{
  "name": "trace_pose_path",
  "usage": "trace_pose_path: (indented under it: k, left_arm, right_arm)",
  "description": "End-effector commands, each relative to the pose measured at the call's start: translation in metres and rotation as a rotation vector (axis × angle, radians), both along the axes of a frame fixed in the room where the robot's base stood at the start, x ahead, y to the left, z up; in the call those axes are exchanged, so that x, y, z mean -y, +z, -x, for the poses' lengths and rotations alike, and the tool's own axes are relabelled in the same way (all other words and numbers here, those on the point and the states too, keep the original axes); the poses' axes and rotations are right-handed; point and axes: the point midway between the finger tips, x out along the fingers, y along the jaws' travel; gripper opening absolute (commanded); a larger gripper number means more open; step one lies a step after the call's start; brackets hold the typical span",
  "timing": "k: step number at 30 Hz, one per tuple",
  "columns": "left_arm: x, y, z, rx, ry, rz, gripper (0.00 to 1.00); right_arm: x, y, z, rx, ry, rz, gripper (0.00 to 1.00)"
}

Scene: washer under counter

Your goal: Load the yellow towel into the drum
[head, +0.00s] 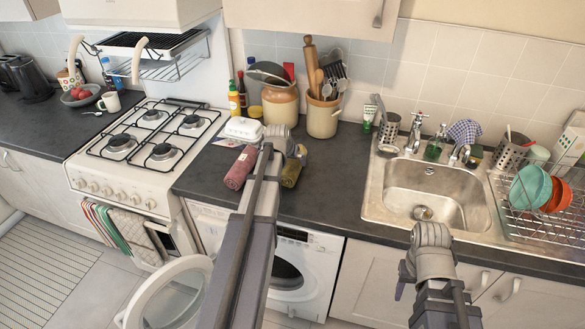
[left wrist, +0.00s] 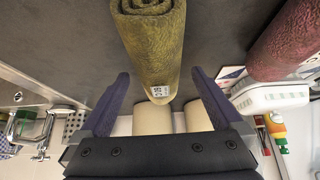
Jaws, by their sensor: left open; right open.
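The rolled yellow-olive towel (head: 291,172) lies on the dark counter above the washer, partly hidden behind my left gripper. In the left wrist view the towel (left wrist: 155,40) has its near end with a small tag between the two open fingers. The gap on each side shows it is not gripped. My left gripper (head: 285,143) is over the towel at the counter. My right gripper (head: 430,238) is open and empty in front of the sink. The washer (head: 310,270) has its round door (head: 168,295) swung open to the left. The dark drum opening (head: 286,275) is partly hidden by my left arm.
A rolled red towel (head: 240,168) lies left of the yellow one, with a white butter dish (head: 243,128) behind. Utensil crocks (head: 322,117) stand at the back wall. The sink (head: 435,195) is to the right and the stove (head: 145,150) to the left.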

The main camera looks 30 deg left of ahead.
Motion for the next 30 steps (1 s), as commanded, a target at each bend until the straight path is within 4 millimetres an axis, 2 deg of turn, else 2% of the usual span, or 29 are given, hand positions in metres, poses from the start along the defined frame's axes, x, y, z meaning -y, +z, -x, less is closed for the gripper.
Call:
trace_pose_path:
  k: [1,7,16,30]
  left_arm:
    - [-0.001,-0.011,-0.004,0.000,0.000,0.000,1.00]
    - [-0.003,-0.034,-0.018,0.000,-0.001,-0.001,1.00]
    - [-0.003,-0.034,-0.020,0.000,-0.001,-0.001,1.00]
    - [-0.003,-0.034,-0.020,0.000,0.000,0.000,0.48]
  right_arm:
    - [0.000,-0.011,0.000,0.000,0.000,0.000,0.50]
    - [0.000,-0.034,0.000,0.000,0.000,0.000,0.50]
    - [0.000,-0.034,0.000,0.000,0.000,0.000,0.50]
    - [0.000,-0.034,0.000,0.000,0.000,0.000,0.50]
